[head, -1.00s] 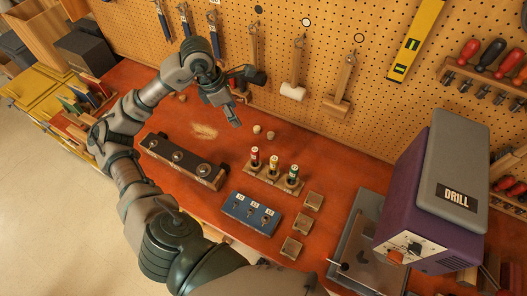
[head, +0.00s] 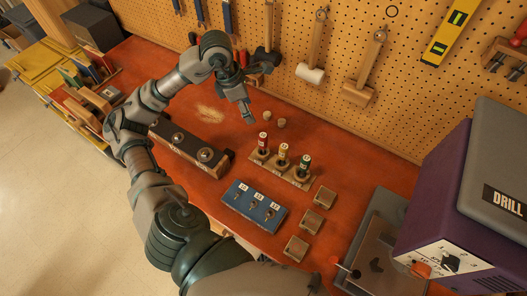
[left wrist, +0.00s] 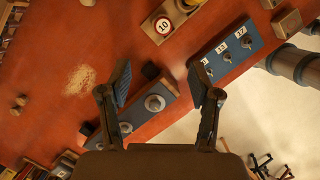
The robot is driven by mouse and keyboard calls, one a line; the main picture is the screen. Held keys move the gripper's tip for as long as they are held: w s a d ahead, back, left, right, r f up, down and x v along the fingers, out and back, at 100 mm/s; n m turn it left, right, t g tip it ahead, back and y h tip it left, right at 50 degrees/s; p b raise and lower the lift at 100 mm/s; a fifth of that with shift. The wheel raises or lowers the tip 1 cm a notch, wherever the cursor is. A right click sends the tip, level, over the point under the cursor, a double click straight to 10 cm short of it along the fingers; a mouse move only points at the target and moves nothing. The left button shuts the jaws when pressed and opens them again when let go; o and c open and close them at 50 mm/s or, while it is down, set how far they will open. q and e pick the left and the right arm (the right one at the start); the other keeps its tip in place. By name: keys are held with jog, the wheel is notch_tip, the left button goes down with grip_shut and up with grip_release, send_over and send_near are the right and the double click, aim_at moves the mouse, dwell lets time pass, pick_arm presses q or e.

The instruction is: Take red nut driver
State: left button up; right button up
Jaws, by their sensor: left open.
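The red nut driver (head: 263,141) stands upright in a wooden block (head: 301,181) on the red bench, left of a yellow one (head: 283,153) and a green one (head: 304,165). In the left wrist view the red driver's round top marked 10 (left wrist: 163,25) shows at the upper edge, beyond the fingertips. My left gripper (head: 257,95) is above the bench, behind and left of the red driver, and apart from it. Its two fingers (left wrist: 160,80) are spread with nothing between them. My right gripper is not in view.
A dark block with round knobs (head: 191,147) lies left of the drivers. A blue key board (head: 253,206) and small wooden blocks (head: 296,248) are in front. The purple drill box (head: 433,215) stands right. Tools hang on the pegboard (head: 345,50) behind.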

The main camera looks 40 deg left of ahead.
aim_at(266, 140)
pick_arm(q)
jog(key=x, duration=0.3)
jog(key=d+x, duration=0.1)
jog(key=x, duration=0.7)
jog(key=shift+d, duration=0.25)
jog(key=f, duration=0.2)
jog(key=w+f, duration=0.1)
jog(key=f, duration=0.3)
jog(key=shift+w+a+p, duration=0.2)
jog(key=shift+a+p, duration=0.1)
jog(key=shift+a, duration=0.05)
jog(key=shift+d+f, duration=0.15)
jog(key=shift+d, duration=0.55)
jog(key=shift+c, duration=1.4)
grip_shut()
jog(key=shift+a, duration=0.35)
notch_tip(266, 140, up, 10)
jog(key=shift+r, duration=0.1)
